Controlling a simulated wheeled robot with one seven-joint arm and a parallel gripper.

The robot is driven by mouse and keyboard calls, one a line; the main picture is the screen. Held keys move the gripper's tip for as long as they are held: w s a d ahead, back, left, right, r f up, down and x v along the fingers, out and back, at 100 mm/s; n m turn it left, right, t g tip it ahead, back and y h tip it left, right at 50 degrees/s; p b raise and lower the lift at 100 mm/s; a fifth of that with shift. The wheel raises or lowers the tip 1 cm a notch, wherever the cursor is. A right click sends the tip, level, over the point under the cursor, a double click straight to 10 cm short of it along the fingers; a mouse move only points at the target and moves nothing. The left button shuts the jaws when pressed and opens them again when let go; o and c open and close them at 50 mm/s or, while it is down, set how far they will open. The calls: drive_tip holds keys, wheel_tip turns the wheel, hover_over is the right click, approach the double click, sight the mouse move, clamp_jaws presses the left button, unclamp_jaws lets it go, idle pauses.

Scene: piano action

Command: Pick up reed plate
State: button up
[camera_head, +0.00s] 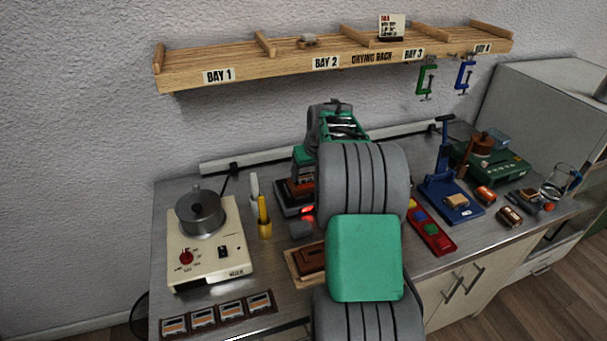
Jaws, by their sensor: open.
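I cannot pick out the reed plate for sure. A small grey-brown piece (307,40) lies on the wall shelf above Bay 2, too small to identify. A brown block lies on a wooden board (291,267) at the bench front, partly hidden by my arm. My arm's green and grey links cross the middle of the view. My gripper (341,125) is at the far end of the arm, over the back of the bench. It is open; its fingertips are hard to make out, and I see nothing held. My arm hides the bench behind it.
The shelf (250,70) has dividers and bay labels. A cream hotplate with a grey pot (200,212) stands left, behind a row of labelled pieces (217,315). A red tray (432,237), a blue press (441,185) and a green machine (490,163) stand right.

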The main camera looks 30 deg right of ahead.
sight(305, 178)
drive_tip(key=shift+x, duration=1.3)
drive_tip(key=shift+c, duration=0.4)
drive_tip(key=shift+a+f, duration=0.1)
drive_tip(key=shift+f, duration=0.05)
clamp_jaws()
